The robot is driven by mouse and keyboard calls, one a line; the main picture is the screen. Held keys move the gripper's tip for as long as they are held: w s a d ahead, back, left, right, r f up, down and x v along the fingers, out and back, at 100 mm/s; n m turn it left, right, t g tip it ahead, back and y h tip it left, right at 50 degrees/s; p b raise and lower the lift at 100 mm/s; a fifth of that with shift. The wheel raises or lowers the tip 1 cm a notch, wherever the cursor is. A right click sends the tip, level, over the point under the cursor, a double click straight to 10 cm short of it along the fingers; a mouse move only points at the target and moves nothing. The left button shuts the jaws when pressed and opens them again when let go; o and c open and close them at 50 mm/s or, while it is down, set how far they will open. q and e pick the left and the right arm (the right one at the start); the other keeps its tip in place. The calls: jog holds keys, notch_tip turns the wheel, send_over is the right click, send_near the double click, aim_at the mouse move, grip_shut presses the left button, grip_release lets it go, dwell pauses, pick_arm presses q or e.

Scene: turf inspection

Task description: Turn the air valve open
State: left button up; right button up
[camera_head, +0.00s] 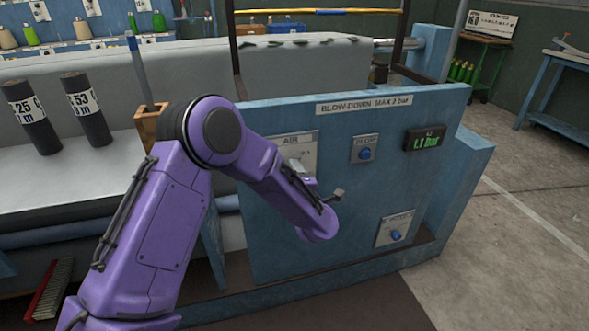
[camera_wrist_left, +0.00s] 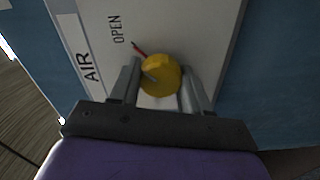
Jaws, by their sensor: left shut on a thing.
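The air valve shows in the left wrist view as a round yellow knob (camera_wrist_left: 161,74) on a pale plate (camera_wrist_left: 197,25) lettered AIR and OPEN. A thin red-tipped pointer reaches from the knob toward the upper left, its tip near the word OPEN. My left gripper (camera_wrist_left: 158,80) has one finger on each side of the knob and is shut on it. In the head view the AIR plate (camera_head: 292,143) is on the blue panel (camera_head: 300,240); my purple left arm hides the knob there. My right gripper is not in view.
The panel also carries a blue push button (camera_head: 365,154), a lower blue knob (camera_head: 396,236) and a green display (camera_head: 426,139) reading 1.1 bar. Two dark rolls (camera_head: 86,110) stand at the left. The concrete floor (camera_head: 510,260) at the right is clear.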

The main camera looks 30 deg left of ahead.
pick_arm(q)
jog(key=shift+s+a, duration=0.1)
dwell(0.5)
jog(key=o, duration=1)
jog(key=shift+o, duration=0.2)
jog(key=shift+s+r, duration=0.1)
jog(key=v, duration=1)
jog(key=shift+s+d, duration=0.2)
